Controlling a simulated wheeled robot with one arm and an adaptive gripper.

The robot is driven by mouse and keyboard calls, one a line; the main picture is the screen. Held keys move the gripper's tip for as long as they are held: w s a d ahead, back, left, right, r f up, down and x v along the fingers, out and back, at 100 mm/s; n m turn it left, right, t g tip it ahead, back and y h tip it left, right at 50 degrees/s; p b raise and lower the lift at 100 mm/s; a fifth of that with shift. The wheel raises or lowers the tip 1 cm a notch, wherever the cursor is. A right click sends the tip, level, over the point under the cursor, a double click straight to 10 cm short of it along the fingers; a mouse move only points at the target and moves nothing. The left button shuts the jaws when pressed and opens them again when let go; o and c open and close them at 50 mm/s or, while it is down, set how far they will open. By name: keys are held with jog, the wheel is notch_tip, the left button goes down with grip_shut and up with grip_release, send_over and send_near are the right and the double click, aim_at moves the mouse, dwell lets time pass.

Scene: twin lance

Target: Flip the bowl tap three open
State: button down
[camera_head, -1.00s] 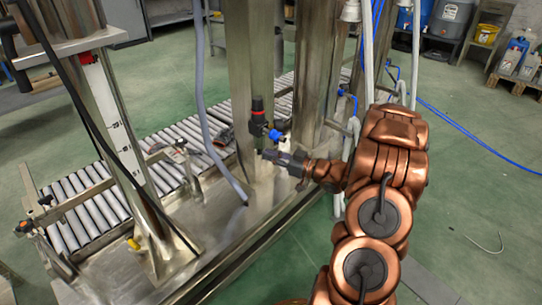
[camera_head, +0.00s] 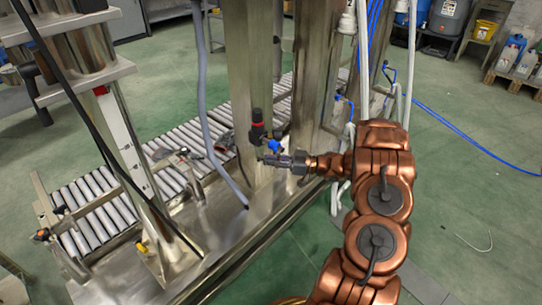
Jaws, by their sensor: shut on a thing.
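A small black fitting with a red band (camera_head: 257,128) is mounted on the steel column in the head view. A blue tap handle (camera_head: 274,146) sticks out at its lower right. No label shows, so I cannot read which tap it is. My gripper (camera_head: 268,158) reaches in from the right, at the lower edge of the blue handle. Its dark jaws are closed on the handle, though the contact itself is small and partly hidden by the fingers.
The steel column (camera_head: 250,70) stands directly behind the fitting. A grey hose (camera_head: 203,110) hangs left of it, and a roller conveyor (camera_head: 95,205) runs behind. Steel posts and white pipes (camera_head: 362,60) stand close to my arm. Green floor is open at the right.

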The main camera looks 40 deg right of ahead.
jog(key=n+g+y, duration=0.1)
jog(key=n+g, duration=0.1)
jog(key=w+n+g+y, duration=0.1)
jog(key=shift+d+g+y+p, duration=0.3)
jog(key=shift+d+p, duration=0.05)
jog(key=shift+w+d+n+g+y, duration=0.15)
jog(key=shift+n+g+y, duration=0.1)
jog(key=shift+n+g, duration=0.3)
jog(key=shift+w+n+g+y, duration=0.15)
jog(key=shift+n+g+y, duration=0.15)
jog(key=shift+g, duration=0.4)
jog(key=shift+w+d+n+g+y, duration=0.15)
jog(key=shift+n+g+y, duration=0.1)
jog(key=shift+n+g, duration=0.3)
jog(key=shift+a, duration=0.1)
jog(key=c, duration=1.3)
grip_release()
jog(key=shift+o, duration=0.2)
jog(key=shift+s+a+m+t+h, duration=0.1)
jog(key=shift+s+m+t+h, duration=0.2)
jog(key=shift+m+t, duration=0.35)
jog(key=shift+s+a+m+t+h, duration=0.1)
jog(key=shift+m+t+h, duration=0.3)
jog(key=shift+t, duration=0.35)
jog(key=shift+s+a+m+t+h, duration=0.15)
jog(key=shift+m+t+h, duration=0.15)
jog(key=shift+m+t, duration=0.35)
